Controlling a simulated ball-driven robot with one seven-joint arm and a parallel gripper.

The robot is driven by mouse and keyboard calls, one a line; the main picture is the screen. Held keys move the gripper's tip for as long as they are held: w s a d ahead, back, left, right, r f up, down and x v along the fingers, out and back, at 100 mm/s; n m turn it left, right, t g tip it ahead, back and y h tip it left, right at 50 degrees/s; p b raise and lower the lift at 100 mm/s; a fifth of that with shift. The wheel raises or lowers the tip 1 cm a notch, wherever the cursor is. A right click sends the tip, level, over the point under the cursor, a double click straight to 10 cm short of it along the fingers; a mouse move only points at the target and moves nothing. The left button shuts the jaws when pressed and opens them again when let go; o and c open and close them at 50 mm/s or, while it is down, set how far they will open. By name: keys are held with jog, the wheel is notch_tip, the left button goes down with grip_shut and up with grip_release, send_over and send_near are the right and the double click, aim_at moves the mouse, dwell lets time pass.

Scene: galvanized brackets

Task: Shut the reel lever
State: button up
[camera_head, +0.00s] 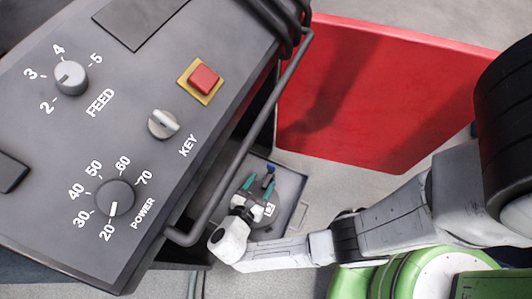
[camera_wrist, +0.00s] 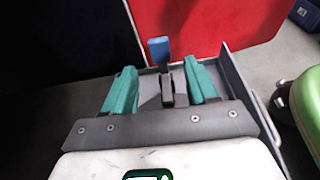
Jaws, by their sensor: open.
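The reel lever, which I take to be the small upright part with a blue tip, shows in the wrist view (camera_wrist: 159,50) just beyond and between my fingertips. A dark stem-like piece sits below the blue tip; I cannot tell whether it belongs to the lever. In the head view the blue tip (camera_head: 271,168) stands over a grey tray-like housing (camera_head: 291,184). My gripper (camera_head: 259,182) has two green fingers, spread apart with nothing held between them. It also shows in the wrist view (camera_wrist: 162,70). The lever's base is hidden by my gripper.
A grey control panel (camera_head: 140,120) with FEED, KEY and POWER knobs and a red button (camera_head: 203,78) fills the left. A dark tubular rail (camera_head: 245,145) runs along its edge, close to my gripper. A red panel (camera_head: 370,90) stands behind. Grey floor lies between.

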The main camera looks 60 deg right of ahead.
jog(key=v, duration=0.5)
jog(key=shift+a, duration=0.35)
dwell(0.3)
